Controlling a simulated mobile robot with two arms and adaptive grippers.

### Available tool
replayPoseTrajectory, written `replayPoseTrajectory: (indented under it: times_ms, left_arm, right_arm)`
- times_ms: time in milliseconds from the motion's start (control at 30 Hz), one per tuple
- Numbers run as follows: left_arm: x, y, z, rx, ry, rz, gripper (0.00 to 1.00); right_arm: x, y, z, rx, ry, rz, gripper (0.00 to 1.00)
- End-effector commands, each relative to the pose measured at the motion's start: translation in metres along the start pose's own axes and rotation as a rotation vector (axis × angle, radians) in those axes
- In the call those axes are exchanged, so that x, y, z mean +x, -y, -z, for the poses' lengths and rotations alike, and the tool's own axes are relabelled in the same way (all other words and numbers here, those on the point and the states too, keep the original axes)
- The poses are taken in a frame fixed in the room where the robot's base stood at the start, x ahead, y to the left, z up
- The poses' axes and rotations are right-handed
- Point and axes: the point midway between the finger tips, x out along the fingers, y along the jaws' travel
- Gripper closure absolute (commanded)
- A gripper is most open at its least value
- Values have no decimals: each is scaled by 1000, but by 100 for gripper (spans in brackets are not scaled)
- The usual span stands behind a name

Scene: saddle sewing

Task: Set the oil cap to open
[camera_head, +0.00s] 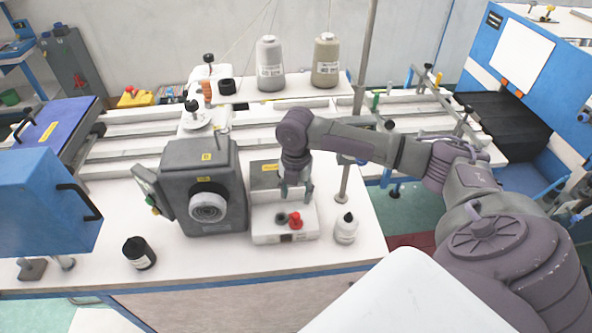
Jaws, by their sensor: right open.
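A small red cap (296,221) stands on the white front part of a low machine base (285,237) at the middle of the table. It looks like the oil cap. A dark round opening or fitting (281,217) sits just left of it; I cannot tell which. My right gripper (296,194) comes in from the right and points down above the base, just above and behind the red cap. It is open, with nothing seen between its fingers, and looks apart from the cap. My left gripper is not in view.
A dark grey sewing machine head (205,182) with a handwheel stands close on the left. A white bottle (345,229) with a black top stands right of the base. A black jar (139,253) is at the front left. Thread cones (271,64) stand behind.

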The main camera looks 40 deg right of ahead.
Motion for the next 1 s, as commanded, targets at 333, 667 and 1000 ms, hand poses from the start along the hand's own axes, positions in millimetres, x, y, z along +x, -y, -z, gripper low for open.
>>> replayPoseTrajectory:
  times_ms: [333, 667, 1000]
  left_arm:
    - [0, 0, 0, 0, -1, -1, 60]
    - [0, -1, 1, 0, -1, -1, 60]
    - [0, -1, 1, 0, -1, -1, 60]
  right_arm:
    - [-30, 0, 0, 0, 0, 0, 48]
    - [-30, 0, 0, 0, 0, 0, 48]
    - [-8, -9, 32, 38, -9, -13, 48]
